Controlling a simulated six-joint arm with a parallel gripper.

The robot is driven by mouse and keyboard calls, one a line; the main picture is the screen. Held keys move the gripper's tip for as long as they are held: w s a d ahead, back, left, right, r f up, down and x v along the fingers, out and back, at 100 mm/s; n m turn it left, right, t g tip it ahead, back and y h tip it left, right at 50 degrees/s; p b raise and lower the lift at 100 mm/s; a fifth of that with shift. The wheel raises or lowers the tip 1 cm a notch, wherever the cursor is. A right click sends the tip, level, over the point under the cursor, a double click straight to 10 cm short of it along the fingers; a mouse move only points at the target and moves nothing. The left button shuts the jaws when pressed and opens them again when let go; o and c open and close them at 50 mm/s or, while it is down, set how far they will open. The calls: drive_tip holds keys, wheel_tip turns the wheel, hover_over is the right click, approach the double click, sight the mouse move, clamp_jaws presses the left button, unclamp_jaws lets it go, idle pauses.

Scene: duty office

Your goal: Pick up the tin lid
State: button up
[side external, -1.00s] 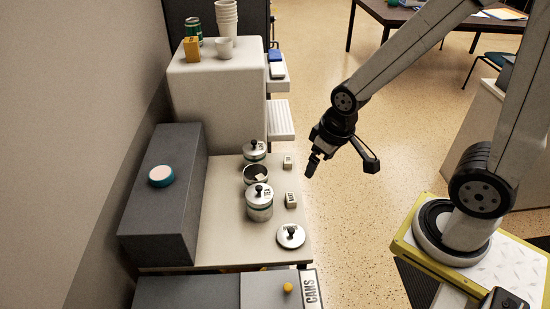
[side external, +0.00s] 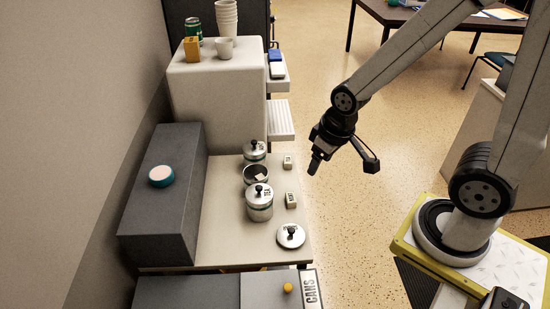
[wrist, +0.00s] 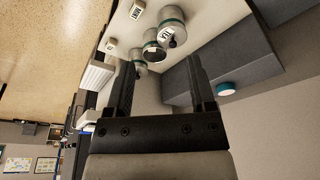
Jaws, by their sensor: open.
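The tin lid (side external: 291,236), a round silver disc with a black knob and a label, lies flat on the near right part of the pale counter (side external: 225,225) in the side view. I cannot make it out in the wrist view. My gripper (side external: 314,168) hangs in the air to the right of the counter edge, up and right of the lid and apart from it. In the wrist view its two dark fingers (wrist: 163,88) are spread with nothing held between them. An open tin (side external: 256,176) without a lid stands between two lidded tins (side external: 259,205) on the counter.
Small labelled blocks (side external: 291,198) stand right of the tins. A dark grey box (side external: 150,215) with a teal-rimmed round item (side external: 162,177) lines the left. A white cabinet (side external: 215,100) holding cups rises behind. Open floor lies right of the counter.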

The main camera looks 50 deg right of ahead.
drive_tip(key=n+g, duration=0.3)
drive_tip(key=n, duration=1.5)
hover_over(291, 230)
wheel_tip(291, 230, down, 19)
drive_tip(key=shift+w+d+r, duration=0.1)
drive_tip(key=shift+w+r, duration=0.05)
drive_tip(key=shift+f, duration=1.3)
drive_tip(key=shift+f, duration=0.1)
drive_tip(key=shift+f, duration=2.5)
